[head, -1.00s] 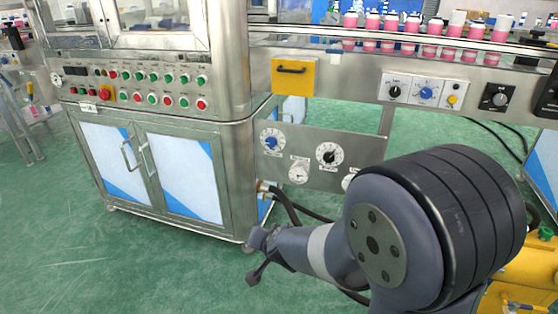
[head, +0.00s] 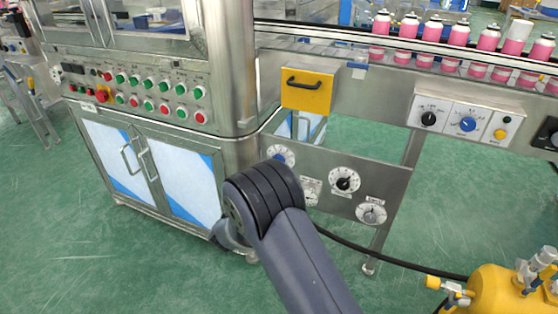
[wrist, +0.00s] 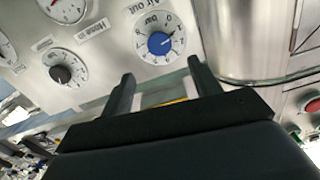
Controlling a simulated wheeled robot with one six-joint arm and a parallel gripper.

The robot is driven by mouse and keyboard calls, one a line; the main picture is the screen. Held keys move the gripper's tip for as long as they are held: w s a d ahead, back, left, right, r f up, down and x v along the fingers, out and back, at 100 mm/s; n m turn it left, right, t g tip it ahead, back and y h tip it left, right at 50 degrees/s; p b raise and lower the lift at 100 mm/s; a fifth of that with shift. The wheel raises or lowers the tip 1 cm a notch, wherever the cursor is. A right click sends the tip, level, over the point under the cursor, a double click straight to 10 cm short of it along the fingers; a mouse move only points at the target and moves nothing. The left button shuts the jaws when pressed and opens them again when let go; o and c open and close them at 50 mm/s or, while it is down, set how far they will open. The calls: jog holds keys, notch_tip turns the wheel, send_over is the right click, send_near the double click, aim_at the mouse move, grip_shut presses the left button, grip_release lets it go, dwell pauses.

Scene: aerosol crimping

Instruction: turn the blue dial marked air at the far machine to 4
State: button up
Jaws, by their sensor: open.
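The blue dial (wrist: 158,43) has a round white numbered scale and sits on a steel panel. The wrist view shows it rolled over, with a label that seems to read "Air out". Its exact setting is too small to read. In the head view the dial (head: 280,154) is partly hidden behind my arm. My gripper (wrist: 160,74) is open and empty. Its two fingers point toward the panel, with the blue dial just beyond the gap between the tips; they look apart from it. In the head view my arm hides the fingers.
A black dial (head: 344,184) and gauges share the low panel. Another blue dial (head: 467,124) is on the conveyor's front, right of a yellow box (head: 309,90). The cabinet (head: 180,185) stands left. A yellow tank (head: 505,292) is at lower right.

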jog(key=b+x, duration=0.1)
jog(key=x, duration=0.8)
jog(key=shift+w+d+b, duration=0.15)
jog(key=shift+w+b, duration=0.2)
jog(key=shift+b, duration=0.05)
jog(key=shift+f, duration=0.1)
jog(key=c, duration=1)
